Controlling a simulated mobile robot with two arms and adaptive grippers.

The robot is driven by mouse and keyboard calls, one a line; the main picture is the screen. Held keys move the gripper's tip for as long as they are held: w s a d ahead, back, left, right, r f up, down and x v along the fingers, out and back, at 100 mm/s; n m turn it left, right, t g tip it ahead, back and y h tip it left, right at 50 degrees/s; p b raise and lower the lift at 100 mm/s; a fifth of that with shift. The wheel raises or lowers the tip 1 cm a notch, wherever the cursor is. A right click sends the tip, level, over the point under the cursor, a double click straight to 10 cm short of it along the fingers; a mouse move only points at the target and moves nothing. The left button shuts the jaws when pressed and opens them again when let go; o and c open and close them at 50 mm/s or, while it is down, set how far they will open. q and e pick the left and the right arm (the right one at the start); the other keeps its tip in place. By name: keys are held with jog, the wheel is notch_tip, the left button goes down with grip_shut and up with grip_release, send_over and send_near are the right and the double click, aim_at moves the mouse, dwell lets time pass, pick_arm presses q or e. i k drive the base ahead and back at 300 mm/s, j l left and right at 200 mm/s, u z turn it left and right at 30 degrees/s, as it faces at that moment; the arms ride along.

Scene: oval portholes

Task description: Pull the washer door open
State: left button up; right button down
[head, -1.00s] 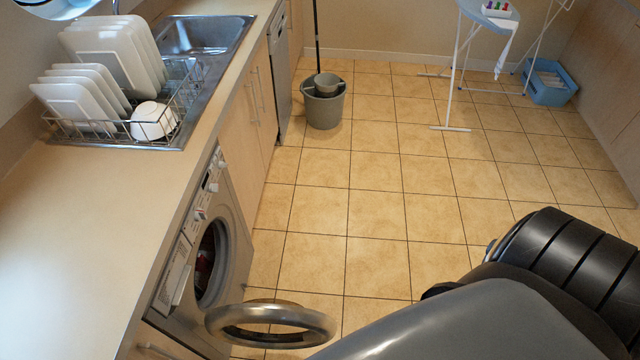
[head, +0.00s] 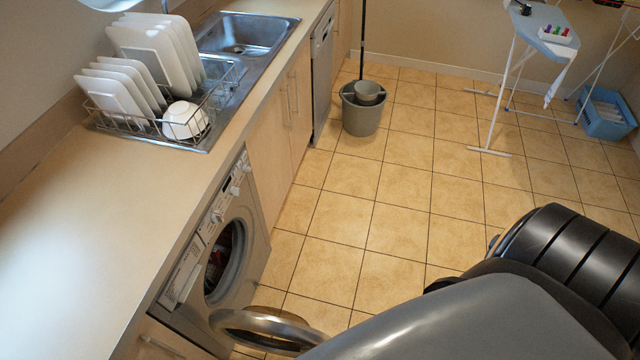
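The washer (head: 208,259) is a grey front-loader set under the counter at the left. Its round door (head: 262,329) stands swung open, out from the front toward the lower middle of the picture. The drum opening (head: 222,262) is uncovered, and something dark and reddish shows inside. One of my arms, a large grey and black link, fills the lower right and covers the right edge of the door. Neither of my grippers is in view, so whether anything touches the door is hidden.
The counter (head: 95,225) runs along the left, with a dish rack (head: 150,125) of white plates and a sink (head: 245,35). A grey bucket (head: 362,112) and a drying rack with an ironing board (head: 545,28) stand farther back. The tiled floor (head: 370,205) between is clear.

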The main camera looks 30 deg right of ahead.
aim_at(233, 325)
jog(key=l+u, duration=0.3)
jog(key=k+l+u, duration=0.1)
jog(key=l+u, duration=0.2)
jog(key=l, duration=0.15)
jog(key=k+l+u, duration=0.1)
jog(key=l+u, duration=0.25)
jog(key=k+l+u, duration=0.15)
jog(key=l+u, duration=0.15)
jog(key=k+l+u, duration=0.15)
jog(key=l+u, duration=0.15)
jog(key=k+l+u, duration=0.25)
jog(key=l+u, duration=0.2)
jog(key=k+l+u, duration=0.3)
jog(key=u, duration=0.2)
jog(key=l, duration=0.15)
